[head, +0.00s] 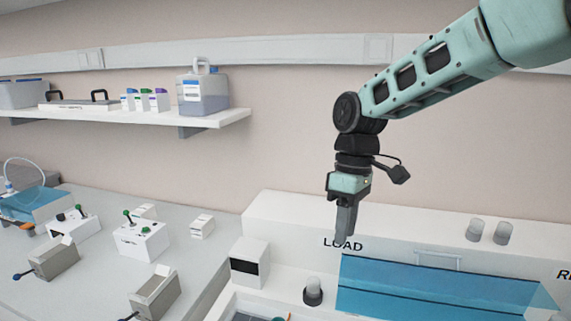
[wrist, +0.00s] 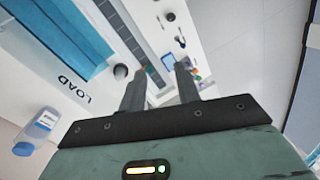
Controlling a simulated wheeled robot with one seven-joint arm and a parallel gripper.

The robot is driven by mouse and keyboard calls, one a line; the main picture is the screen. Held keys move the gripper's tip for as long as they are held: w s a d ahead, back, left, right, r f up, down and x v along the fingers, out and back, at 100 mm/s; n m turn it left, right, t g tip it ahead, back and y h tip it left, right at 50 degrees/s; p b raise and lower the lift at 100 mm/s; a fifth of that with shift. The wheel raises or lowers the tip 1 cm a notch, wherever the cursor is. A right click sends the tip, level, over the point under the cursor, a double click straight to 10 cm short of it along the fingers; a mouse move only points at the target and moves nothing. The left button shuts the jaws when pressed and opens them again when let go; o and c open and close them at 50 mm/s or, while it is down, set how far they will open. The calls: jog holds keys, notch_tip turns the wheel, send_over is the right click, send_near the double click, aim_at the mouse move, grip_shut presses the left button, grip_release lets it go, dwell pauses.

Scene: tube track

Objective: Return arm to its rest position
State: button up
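My gripper (head: 345,236) hangs from my teal arm in the head view, pointing down, in front of the LOAD lettering on the white machine (head: 290,213). In the wrist view my gripper (wrist: 160,72) has its two dark fingers apart, with nothing held between them. The fingers are clear of any surface, as far as the views show. The machine's blue cover (head: 430,290) lies below and to the right of the gripper in the head view.
A dark-based cylinder (head: 313,291) stands on the machine below the gripper. Small control boxes (head: 142,240) sit on the left bench. Two grey caps (head: 489,231) stand at the right.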

jog(key=s+d+f+m+t, duration=0.1)
jog(key=s+f+m, duration=0.1)
jog(key=s, duration=1.1)
jog(key=s+d+f+m+t, duration=0.1)
jog(key=s+f, duration=0.1)
jog(key=s, duration=1.1)
jog(key=shift+d+m, duration=0.4)
